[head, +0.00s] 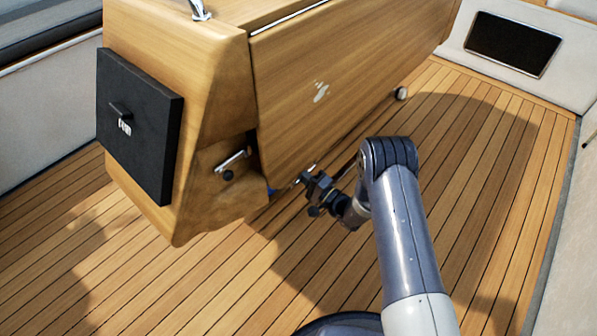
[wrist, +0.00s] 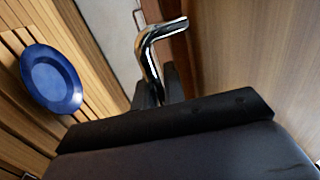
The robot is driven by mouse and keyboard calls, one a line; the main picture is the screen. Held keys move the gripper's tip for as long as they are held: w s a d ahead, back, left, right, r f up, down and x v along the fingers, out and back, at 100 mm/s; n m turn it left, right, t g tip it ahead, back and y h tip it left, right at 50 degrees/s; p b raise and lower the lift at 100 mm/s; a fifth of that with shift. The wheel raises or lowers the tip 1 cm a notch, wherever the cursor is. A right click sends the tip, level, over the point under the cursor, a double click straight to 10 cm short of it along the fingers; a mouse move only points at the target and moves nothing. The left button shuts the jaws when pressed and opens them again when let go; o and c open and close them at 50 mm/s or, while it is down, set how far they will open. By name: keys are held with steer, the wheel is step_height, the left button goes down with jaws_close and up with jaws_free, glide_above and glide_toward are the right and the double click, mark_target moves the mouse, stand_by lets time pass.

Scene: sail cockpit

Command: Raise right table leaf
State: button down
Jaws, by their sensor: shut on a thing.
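The wooden table leaf (head: 320,95) hangs down along the side of the table (head: 170,45), sloping outward from its top hinge line. My gripper (head: 310,182) is at the leaf's lower near edge. In the wrist view my gripper (wrist: 158,88) is shut on a bent chrome handle (wrist: 152,50). The dark fingers hide the handle's lower end. A broad wooden panel fills the right of the wrist view. I cannot tell how the handle is fixed.
A blue round plate (wrist: 51,79) lies on the plank floor beneath. A black box (head: 138,125) is on the table's end, and a metal lever (head: 232,160) is on its base. A pale round knob (head: 401,93) shows by the leaf's far lower edge. The floor (head: 490,180) right of my arm is clear.

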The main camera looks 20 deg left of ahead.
steer(key=shift+d, duration=0.15)
steer(key=s+d+r+g+h+p, duration=0.1)
steer(key=s+d+r+h+p, duration=0.3)
steer(key=d, duration=0.6)
steer(key=s+d+r+g+h+p, duration=0.1)
steer(key=s+d+r+p, duration=0.4)
steer(key=d, duration=0.5)
steer(key=s+d+r+g+h+p, duration=0.1)
steer(key=s+d+r+h+p, duration=0.25)
steer(key=d+p, duration=0.45)
steer(key=s+d+r+g+h+p, duration=0.1)
steer(key=d+r+p, duration=0.4)
steer(key=r, duration=0.6)
steer(key=s+d+r+h+p, duration=0.2)
steer(key=d+r+p, duration=0.3)
steer(key=r+p, duration=0.5)
steer(key=s+d+r+g+h+p, duration=0.1)
steer(key=d+r+p, duration=0.5)
steer(key=r, duration=0.6)
steer(key=shift+s+r+g+h+p, duration=0.3)
steer(key=shift+s+h+p, duration=0.4)
steer(key=shift+s+h, duration=0.05)
